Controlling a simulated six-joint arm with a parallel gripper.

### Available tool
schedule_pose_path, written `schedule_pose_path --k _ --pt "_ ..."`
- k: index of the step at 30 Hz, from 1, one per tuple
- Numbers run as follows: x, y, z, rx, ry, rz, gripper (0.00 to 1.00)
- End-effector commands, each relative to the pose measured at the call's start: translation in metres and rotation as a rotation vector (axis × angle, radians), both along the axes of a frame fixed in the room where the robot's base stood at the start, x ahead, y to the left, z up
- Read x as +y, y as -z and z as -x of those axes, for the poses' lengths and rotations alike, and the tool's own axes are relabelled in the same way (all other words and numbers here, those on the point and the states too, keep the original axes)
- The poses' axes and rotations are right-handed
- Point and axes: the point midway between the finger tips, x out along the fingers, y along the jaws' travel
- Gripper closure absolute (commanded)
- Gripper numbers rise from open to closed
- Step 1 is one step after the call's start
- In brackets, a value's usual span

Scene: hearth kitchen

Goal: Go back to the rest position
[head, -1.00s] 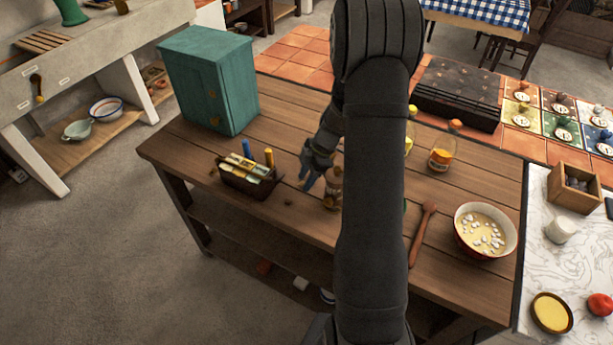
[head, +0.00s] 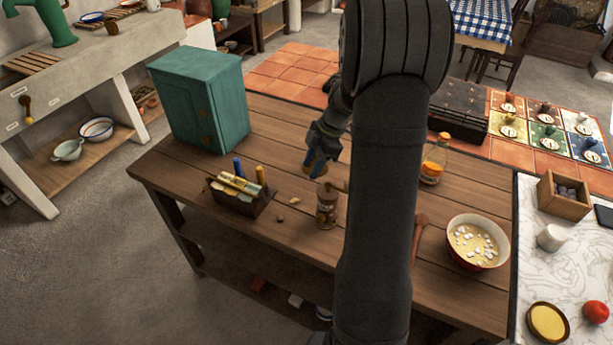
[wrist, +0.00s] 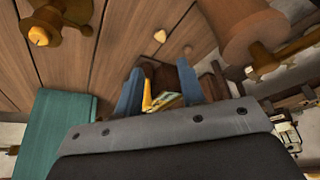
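My gripper (head: 318,165) is above the wooden table (head: 290,125), behind and slightly left of a brown jar (head: 327,212), and appears clear of the tabletop. In the wrist view its two blue fingers (wrist: 160,90) stand apart with nothing held between them. A dark box (head: 243,202) with a blue stick, a yellow stick and pale yellow items is left of the jar. Seen beyond the fingers, the box (wrist: 170,75) also shows in the wrist view. My arm hides part of the table's middle.
A teal cabinet (head: 200,100) stands at the table's back left. An orange-capped bottle (head: 433,162), a wooden spoon (head: 419,235) and a red-rimmed bowl (head: 477,243) are right of my arm. Small bits (head: 280,218) lie near the box. A marble counter (head: 560,265) adjoins on the right.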

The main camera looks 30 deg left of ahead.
Motion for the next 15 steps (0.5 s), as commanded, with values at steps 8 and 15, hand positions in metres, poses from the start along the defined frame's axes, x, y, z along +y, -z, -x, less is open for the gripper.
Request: schedule_pose_path --k 8,15 --pt "-0.0025 -0.0075 -0.0022 0.000 0.001 0.000 0.64" --pt "-0.0018 -0.0052 -0.0014 0.001 0.001 0.001 0.64"
